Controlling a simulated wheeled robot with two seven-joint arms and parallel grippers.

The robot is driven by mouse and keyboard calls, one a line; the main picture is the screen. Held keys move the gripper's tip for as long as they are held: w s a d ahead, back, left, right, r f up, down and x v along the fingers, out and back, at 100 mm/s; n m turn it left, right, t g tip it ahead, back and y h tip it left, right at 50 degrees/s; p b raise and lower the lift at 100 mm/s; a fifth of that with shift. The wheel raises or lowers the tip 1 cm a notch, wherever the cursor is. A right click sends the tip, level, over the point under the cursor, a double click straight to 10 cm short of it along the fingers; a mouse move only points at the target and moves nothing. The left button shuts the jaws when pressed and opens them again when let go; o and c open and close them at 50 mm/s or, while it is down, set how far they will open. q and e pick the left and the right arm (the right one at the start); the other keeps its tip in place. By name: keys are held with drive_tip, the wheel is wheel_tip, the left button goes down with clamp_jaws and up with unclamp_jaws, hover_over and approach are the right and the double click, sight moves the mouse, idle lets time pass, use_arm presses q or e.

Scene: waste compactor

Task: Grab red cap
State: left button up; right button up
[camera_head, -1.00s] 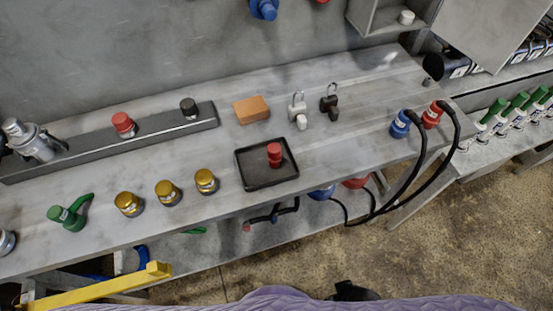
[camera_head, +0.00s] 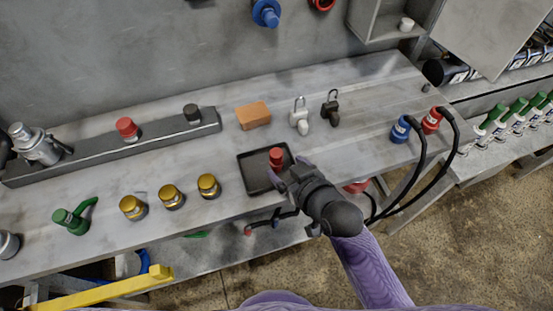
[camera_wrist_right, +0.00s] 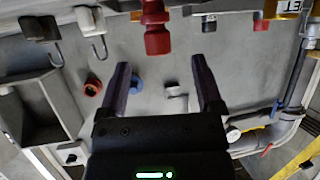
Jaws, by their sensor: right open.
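A red cap-like piece (camera_head: 276,157) stands upright in the shallow black tray (camera_head: 251,188) on the grey bench. It also shows in the right wrist view (camera_wrist_right: 156,32) at the top, beyond the fingertips. Another red cap (camera_head: 126,127) sits on the dark rail to the left. My right gripper (camera_head: 290,173) is at the tray's right front corner, just right of and in front of the red piece. Its two fingers (camera_wrist_right: 163,75) are apart with nothing between them. The gripper covers part of the tray. My left gripper is not in view.
Brass caps (camera_head: 171,196) stand left of the tray. Behind it are an orange block (camera_head: 253,115) and two padlocks (camera_head: 299,118). Blue (camera_head: 400,130) and red (camera_head: 431,120) connectors with black hoses are to the right. The bench between tray and connectors is mostly clear.

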sight(273, 154)
drive_tip(key=b+x, duration=0.1)
drive_tip(key=x, duration=0.1)
drive_tip(key=b+x, duration=0.1)
drive_tip(key=x, duration=0.2)
drive_tip(key=b+x, duration=0.1)
drive_tip(key=x, duration=0.2)
drive_tip(key=shift+d+f, duration=0.25)
drive_tip(key=shift+w+a, duration=0.1)
drive_tip(key=shift+w, duration=0.05)
drive_tip(key=shift+r, duration=0.1)
clamp_jaws()
